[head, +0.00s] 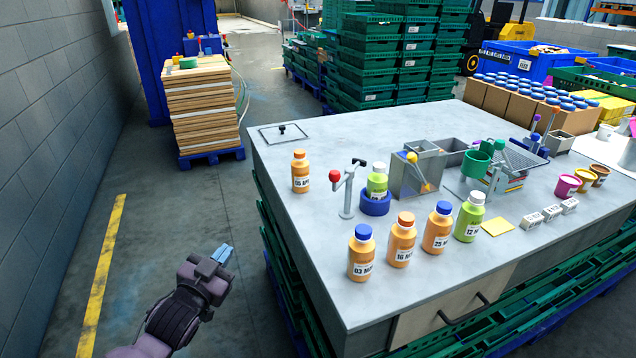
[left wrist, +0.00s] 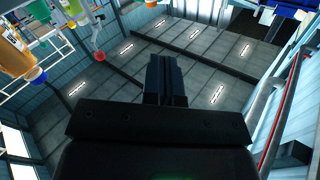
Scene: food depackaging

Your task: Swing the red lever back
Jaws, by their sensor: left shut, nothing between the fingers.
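The red lever (head: 335,176) is a round red knob on a thin grey arm, fixed to an upright grey post (head: 347,198) on the worktop. The knob points left, and a black-tipped arm sticks out at the upper right. A green bottle (head: 377,181) stands in a blue ring holder (head: 375,204) just right of the post. My left gripper (head: 228,252) is shut and empty, off the table's left side and well apart from the lever. In the left wrist view its shut fingers (left wrist: 167,80) point up, and the red knob (left wrist: 99,56) shows at upper left. My right gripper is out of view.
An orange bottle (head: 300,172) stands behind and left of the lever. Several bottles line the front, including a blue-capped one (head: 361,255). A grey metal box (head: 416,172) stands to the right. The table's left edge (head: 290,245) lies between my gripper and the lever.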

